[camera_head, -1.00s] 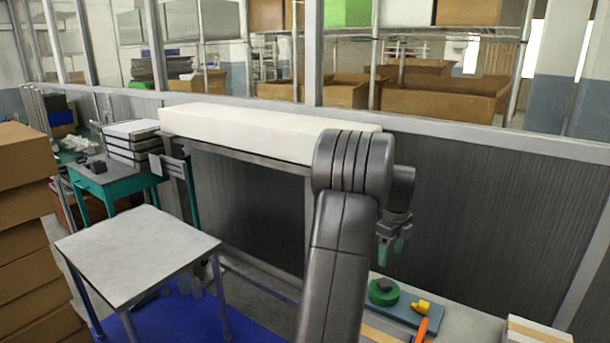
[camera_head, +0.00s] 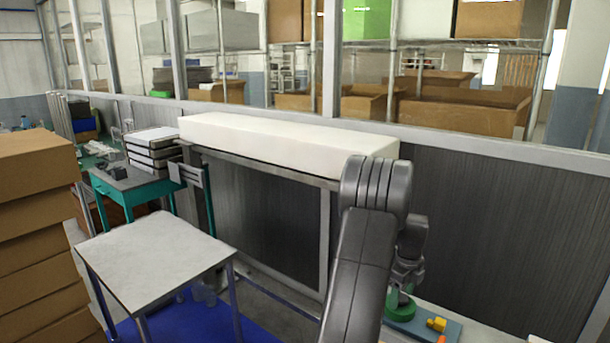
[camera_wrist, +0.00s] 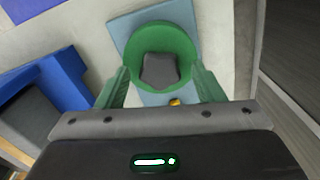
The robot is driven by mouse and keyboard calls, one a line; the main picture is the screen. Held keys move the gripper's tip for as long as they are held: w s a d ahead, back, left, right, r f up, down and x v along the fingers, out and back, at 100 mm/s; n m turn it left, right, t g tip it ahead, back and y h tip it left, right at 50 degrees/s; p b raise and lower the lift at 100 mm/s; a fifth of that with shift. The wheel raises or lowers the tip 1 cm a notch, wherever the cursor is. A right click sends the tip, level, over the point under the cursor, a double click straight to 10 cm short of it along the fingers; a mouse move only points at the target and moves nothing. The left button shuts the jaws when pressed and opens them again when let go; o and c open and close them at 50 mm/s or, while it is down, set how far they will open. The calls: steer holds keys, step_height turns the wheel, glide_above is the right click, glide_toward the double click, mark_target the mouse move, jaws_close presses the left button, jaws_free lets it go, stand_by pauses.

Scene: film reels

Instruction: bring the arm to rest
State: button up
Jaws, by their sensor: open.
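My gripper (camera_head: 404,284) hangs over the worktop at the lower right in the head view, at the end of my bent dark grey arm. In the wrist view its two green fingers stand wide apart with nothing gripped between them (camera_wrist: 160,70). A round green reel (camera_head: 398,309) with a dark grey centre lies on a blue-grey mat (camera_head: 412,329) below the gripper. The green reel (camera_wrist: 160,36) shows just ahead of and between the fingers in the wrist view. I cannot tell how high the fingertips are above it.
A yellow piece (camera_head: 437,324) lies on the mat right of the reel. A blue block (camera_wrist: 62,70) is left of the gripper in the wrist view. A dark panelled wall (camera_head: 490,235) stands close behind. A bare white-topped table (camera_head: 155,255) and stacked cartons (camera_head: 40,220) are at left.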

steer(key=shift+r, duration=0.15)
step_height(320, 180, up, 13)
step_height(320, 180, down, 13)
steer(key=shift+f, duration=0.2)
steer(key=n, duration=0.5)
steer(key=shift+r, duration=0.1)
steer(key=n, duration=0.6)
steer(key=shift+p, duration=0.4)
steer(key=n, duration=0.5)
steer(key=shift+p, duration=0.4)
steer(key=shift+n+p, duration=0.55)
steer(key=shift+n, duration=2.15)
steer(key=shift+a, duration=0.1)
